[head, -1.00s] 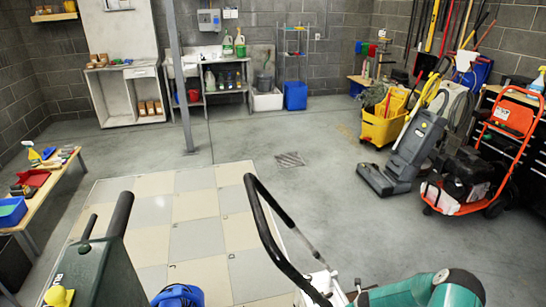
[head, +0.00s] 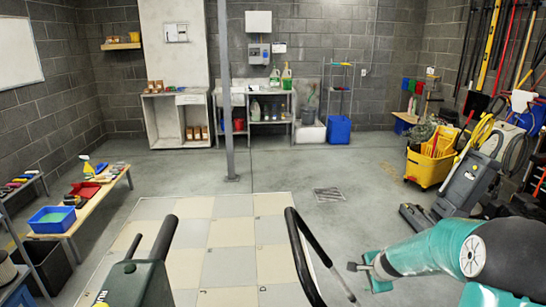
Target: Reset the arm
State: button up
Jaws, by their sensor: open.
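My teal and white arm (head: 440,250) reaches in from the right edge of the head view. At its left end is my gripper (head: 357,267), small and partly seen, with dark tips. It looks open, and I see nothing held in it. It is in front of the floor, just right of a black curved handle (head: 303,255). The far side of the gripper is hidden.
A dark green machine (head: 135,283) with a black handle stands at the front. Behind is a tiled floor patch (head: 235,225). A bench (head: 105,190) with a blue bin (head: 52,219) is left. A yellow mop bucket (head: 428,168) and grey cleaner (head: 465,183) stand right. The middle floor is clear.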

jog(key=s+a+r+n, duration=0.5)
jog(key=s+r, duration=0.2)
jog(key=r, duration=0.2)
jog(key=s+a+r+n, duration=0.45)
jog(key=s+r, duration=0.25)
jog(key=r, duration=0.2)
jog(key=s+a+r+n, duration=0.1)
jog(key=s+r+n, duration=0.1)
jog(key=s, duration=0.7)
jog(key=s+a+r+n, duration=0.2)
jog(key=s+r+n, duration=0.1)
jog(key=s, duration=0.6)
jog(key=shift+s+a+n+g+h, duration=0.2)
jog(key=shift+a+n+g+h, duration=0.15)
jog(key=shift+n, duration=0.5)
jog(key=shift+w, duration=0.15)
